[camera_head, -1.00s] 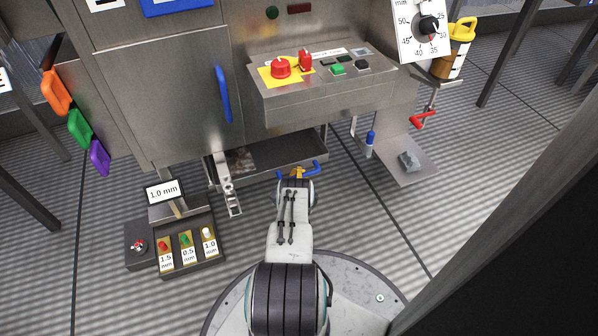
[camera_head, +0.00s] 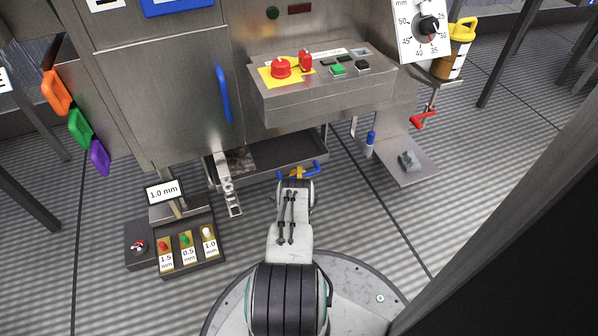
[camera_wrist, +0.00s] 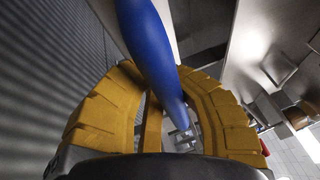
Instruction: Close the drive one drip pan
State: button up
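The drip pan (camera_head: 290,156) is a dark, shallow metal tray low under the machine, below the control box. It sticks out at the front, and part of its inside shows. A blue bar handle (camera_head: 313,168) is at its front. My gripper (camera_head: 298,172) has yellow fingers and is at the middle of this handle. In the wrist view the blue handle (camera_wrist: 150,45) runs between the two yellow fingers (camera_wrist: 155,80), which look closed against it from both sides. The contact on the far side of the bar is hidden.
A hinged metal latch (camera_head: 228,185) hangs left of the pan. A block with coloured pegs (camera_head: 188,250) stands on the floor at left. A plate with a small grey part (camera_head: 408,160) and a red crank (camera_head: 423,119) are at right. The control box (camera_head: 320,85) overhangs the pan.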

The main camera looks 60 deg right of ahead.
jog(key=o, duration=1)
jog(key=shift+c, duration=0.2)
jog(key=shift+a+f, duration=0.1)
jog(key=shift+f, duration=0.05)
jog(key=shift+p+v, duration=0.75)
jog(key=shift+v, duration=0.7)
jog(key=shift+f+v, duration=0.2)
jog(key=shift+v, duration=2.75)
jog(key=shift+h, duration=0.3)
jog(key=d, duration=0.1)
jog(key=w+d+r, duration=0.1)
jog(key=d+r, duration=0.1)
jog(key=shift+w+d+r, duration=0.15)
jog(key=shift+w+d, duration=0.15)
jog(key=shift+w, duration=0.1)
jog(key=shift+a+b, duration=0.1)
jog(key=shift+b, duration=0.2)
